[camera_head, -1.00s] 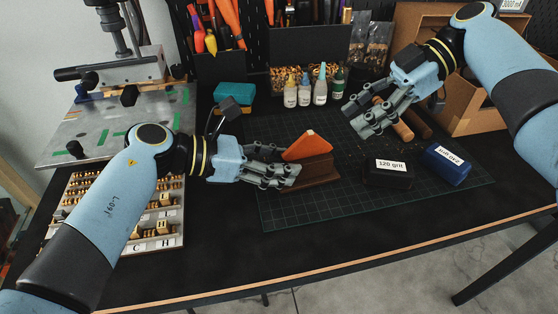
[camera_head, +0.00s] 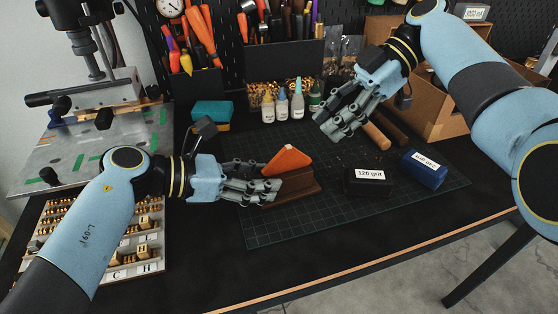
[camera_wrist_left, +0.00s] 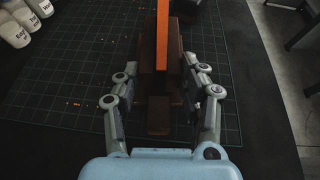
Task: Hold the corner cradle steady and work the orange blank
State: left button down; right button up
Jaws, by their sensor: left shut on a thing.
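The brown corner cradle (camera_head: 292,190) stands on the dark green cutting mat (camera_head: 330,207). It also shows in the left wrist view (camera_wrist_left: 147,55). The orange blank (camera_head: 287,159) rests in the cradle's top, its pointed edge upward. In the left wrist view the blank (camera_wrist_left: 163,25) is a narrow upright strip. My left gripper (camera_head: 270,183) is shut on the cradle, one finger on each side; the exact contact is partly hidden. My right gripper (camera_head: 328,128) is open and empty, raised behind and to the right of the blank, apart from it.
A black 120 grit block (camera_head: 367,185) and a blue grit block (camera_head: 424,168) sit right of the cradle. A press (camera_head: 95,100) and a letter tray (camera_head: 140,265) are at left. The mat's front is clear.

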aim_at(291, 146)
pick_arm(q)
jog(key=shift+f, duration=0.2)
jog(key=shift+a, duration=0.1)
pick_arm(e)
jog(key=shift+a+r+h, duration=0.3)
jog(key=shift+a+r, duration=0.35)
pick_arm(q)
jog(key=shift+s, duration=0.1)
pick_arm(e)
jog(key=x, duration=0.7)
jog(key=shift+s+a+f, duration=0.2)
jog(key=shift+f, duration=0.1)
jog(key=shift+c, duration=0.2)
pick_arm(q)
jog(key=shift+f, duration=0.1)
pick_arm(e)
grip_shut()
jog(key=shift+r, duration=0.25)
jog(key=shift+r, duration=0.45)
jog(key=shift+o, duration=0.7)
grip_release()
